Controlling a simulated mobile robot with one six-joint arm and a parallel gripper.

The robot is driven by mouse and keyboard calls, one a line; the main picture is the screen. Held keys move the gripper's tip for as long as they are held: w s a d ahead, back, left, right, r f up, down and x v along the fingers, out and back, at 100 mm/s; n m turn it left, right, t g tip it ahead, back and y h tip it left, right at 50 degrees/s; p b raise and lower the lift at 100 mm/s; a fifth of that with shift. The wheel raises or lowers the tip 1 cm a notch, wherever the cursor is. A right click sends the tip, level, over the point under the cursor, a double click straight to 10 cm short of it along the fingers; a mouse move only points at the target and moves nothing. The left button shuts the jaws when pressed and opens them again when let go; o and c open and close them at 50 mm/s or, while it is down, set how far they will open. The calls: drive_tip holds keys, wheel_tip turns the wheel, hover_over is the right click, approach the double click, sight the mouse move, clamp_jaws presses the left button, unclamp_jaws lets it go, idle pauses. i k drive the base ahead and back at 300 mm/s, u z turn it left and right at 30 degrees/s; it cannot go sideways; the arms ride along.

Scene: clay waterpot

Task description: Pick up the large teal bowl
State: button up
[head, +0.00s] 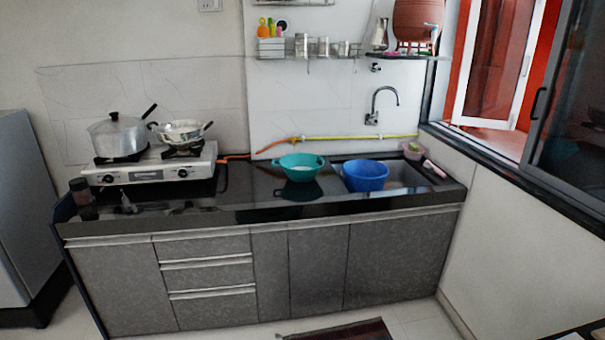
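The large teal bowl (300,171) stands upright on the black countertop (250,197), right of the stove and left of a blue tub. It has a wide rim with small handles at its sides, and something pale shows inside it. Its reflection shows in the glossy counter below it. My gripper and arm are not in view in the head view.
The blue tub (365,177) stands close to the bowl's right. A gas stove (150,172) carries a lidded pot (117,138) and a pan (181,134). A faucet (384,98) and a shelf (300,56) are on the wall behind. The floor in front shows a dark mat (345,331).

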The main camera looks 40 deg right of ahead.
sight(300, 168)
drive_tip(key=i, duration=0.9)
drive_tip(key=u, duration=0.15)
drive_tip(key=k, duration=0.95)
drive_tip(key=z, duration=0.15)
drive_tip(key=i, duration=0.75)
